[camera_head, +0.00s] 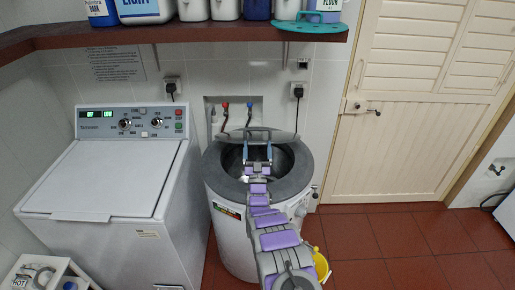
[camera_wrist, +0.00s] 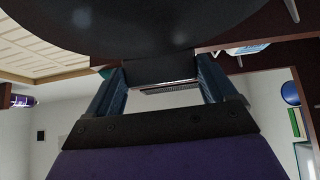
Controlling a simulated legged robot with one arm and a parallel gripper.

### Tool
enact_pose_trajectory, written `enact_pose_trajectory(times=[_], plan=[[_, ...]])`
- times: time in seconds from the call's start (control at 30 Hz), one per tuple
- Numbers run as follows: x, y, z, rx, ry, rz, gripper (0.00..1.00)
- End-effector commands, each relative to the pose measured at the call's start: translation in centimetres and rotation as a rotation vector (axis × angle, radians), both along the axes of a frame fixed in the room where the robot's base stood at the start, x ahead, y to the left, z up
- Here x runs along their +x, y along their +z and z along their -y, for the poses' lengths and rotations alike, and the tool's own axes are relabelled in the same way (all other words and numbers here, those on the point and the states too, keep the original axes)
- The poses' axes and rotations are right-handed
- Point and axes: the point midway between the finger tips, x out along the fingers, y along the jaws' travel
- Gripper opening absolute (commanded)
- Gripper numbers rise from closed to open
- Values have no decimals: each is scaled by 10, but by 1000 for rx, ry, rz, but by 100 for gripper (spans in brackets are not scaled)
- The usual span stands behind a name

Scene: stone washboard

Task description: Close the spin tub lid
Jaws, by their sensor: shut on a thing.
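The spin tub (camera_head: 228,222) is a round white machine with a grey rim, standing in the middle of the head view. In the wrist view the lid is a big dark disc (camera_wrist: 130,22) at the top. There my gripper (camera_wrist: 160,72) is shut on a dark block at the lid's edge. The fingers partly hide this block.
A white top-loading washer (camera_head: 110,180) stands close on the left. A brown shelf (camera_head: 200,30) with bottles and boxes hangs above. A yellow bucket (camera_head: 321,266) is on the red tiled floor beside the tub. Floor on the right, before the louvred door (camera_head: 410,150), is clear.

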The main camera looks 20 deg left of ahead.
Motion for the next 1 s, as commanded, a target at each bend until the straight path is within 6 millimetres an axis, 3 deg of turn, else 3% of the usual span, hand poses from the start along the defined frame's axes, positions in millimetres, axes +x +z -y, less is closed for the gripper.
enact_pose_trajectory(times=[0.87,0.9,1.0], plan=[[0,-7,-1,-4,1,-9,30],[0,-7,-1,-4,1,-9,89],[0,-5,0,-3,0,-6,98]])
